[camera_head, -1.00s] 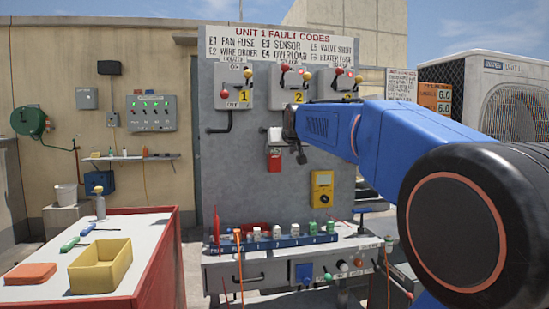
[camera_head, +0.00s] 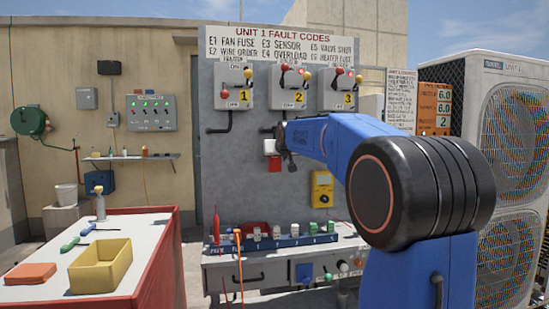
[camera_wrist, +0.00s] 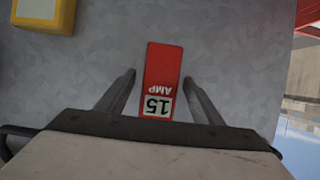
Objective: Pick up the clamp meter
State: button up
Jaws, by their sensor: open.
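A yellow meter (camera_head: 322,188), which looks like the clamp meter, hangs on the grey panel, right of and below my gripper. Part of a yellow case shows at the top left of the wrist view (camera_wrist: 45,12); most of it is cut off. My gripper (camera_head: 283,158) is in front of the panel, below the switch boxes. In the wrist view my gripper (camera_wrist: 159,80) is open, its two fingers on either side of a red block marked 15 AMP (camera_wrist: 163,68), which appears upside down. I cannot tell whether the fingers touch it.
A bench with a blue rack (camera_head: 285,241) of several fuses stands below the panel. Switch boxes (camera_head: 287,87) are above. A red-sided table (camera_head: 150,255) with a yellow bin (camera_head: 100,270) is at the left. A condenser unit (camera_head: 510,150) stands at the right.

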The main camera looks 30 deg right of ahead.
jog(key=shift+w+d+f, duration=0.1)
jog(key=shift+w, duration=0.15)
jog(key=c, duration=1.4)
